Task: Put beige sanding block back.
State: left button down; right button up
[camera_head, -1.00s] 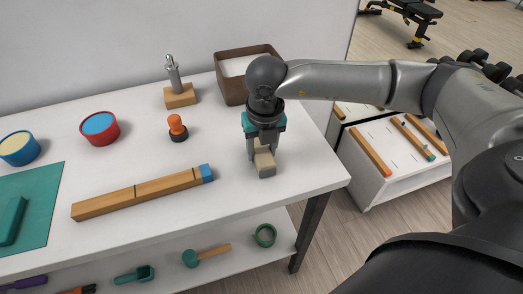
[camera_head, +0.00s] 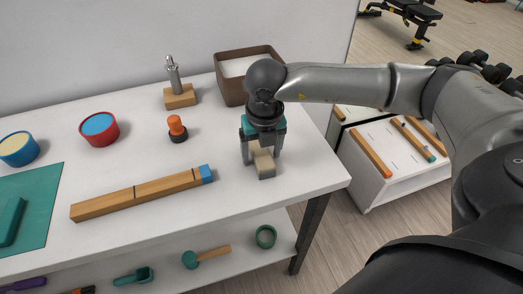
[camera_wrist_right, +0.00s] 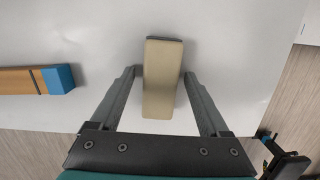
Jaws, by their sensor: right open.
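The beige sanding block (camera_head: 264,165) stands on the white table near its right front corner. In the right wrist view the block (camera_wrist_right: 162,80) lies between the two fingers, with a gap on each side. My right gripper (camera_head: 261,160) is open around the block, reaching down from above, and hides part of it in the head view. It also shows in the right wrist view (camera_wrist_right: 160,82). My left gripper is not in view.
A wooden bar with a blue end (camera_head: 140,195) lies left of the block. A brown bin (camera_head: 232,92) stands behind my gripper. An orange-and-black knob (camera_head: 177,129) stands at mid-table. The lower shelf (camera_head: 215,271) holds several tools.

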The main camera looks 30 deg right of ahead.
aim_at(264, 161)
pick_arm(q)
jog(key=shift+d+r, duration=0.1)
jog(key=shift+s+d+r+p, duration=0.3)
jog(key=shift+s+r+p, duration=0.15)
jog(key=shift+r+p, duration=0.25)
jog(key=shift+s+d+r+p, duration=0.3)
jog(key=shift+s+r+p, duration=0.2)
jog(key=shift+p, duration=0.2)
pick_arm(e)
notch_tip(264, 161, up, 15)
jog(key=s, duration=0.2)
jog(key=shift+s+a, duration=0.3)
jog(key=shift+a, duration=0.15)
